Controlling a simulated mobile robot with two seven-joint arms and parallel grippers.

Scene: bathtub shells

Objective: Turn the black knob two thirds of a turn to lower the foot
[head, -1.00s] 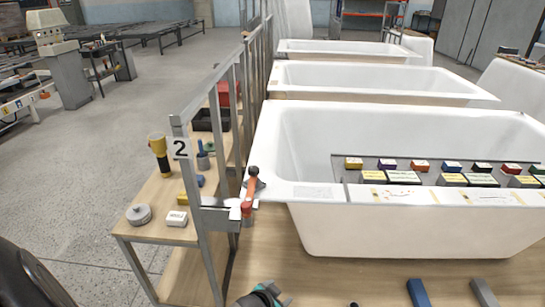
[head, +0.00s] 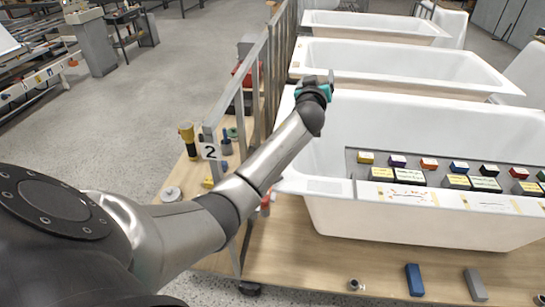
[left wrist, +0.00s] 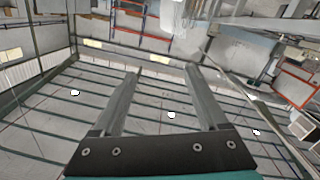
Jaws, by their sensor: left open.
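My left arm reaches across from the left in the head view. Its gripper (head: 318,78) is raised over the far left rim of the nearest white bathtub (head: 420,228). In the left wrist view, the gripper (left wrist: 160,72) has its two fingers apart with nothing between them. The red-orange clamp (head: 266,203) at the near left corner of the tub is mostly hidden behind my forearm. The black ball-shaped top it showed earlier is hidden now. A small grey and dark piece (head: 355,284) lies at the front edge of the bench. I cannot make out a foot.
A grey metal frame with a "2" sign (head: 210,152) stands left of the tub, close to my arm. A yellow torch (head: 187,140) and a round grey disc (head: 172,194) sit on the wooden shelf. Blue (head: 414,280) and grey (head: 475,285) bars lie in front.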

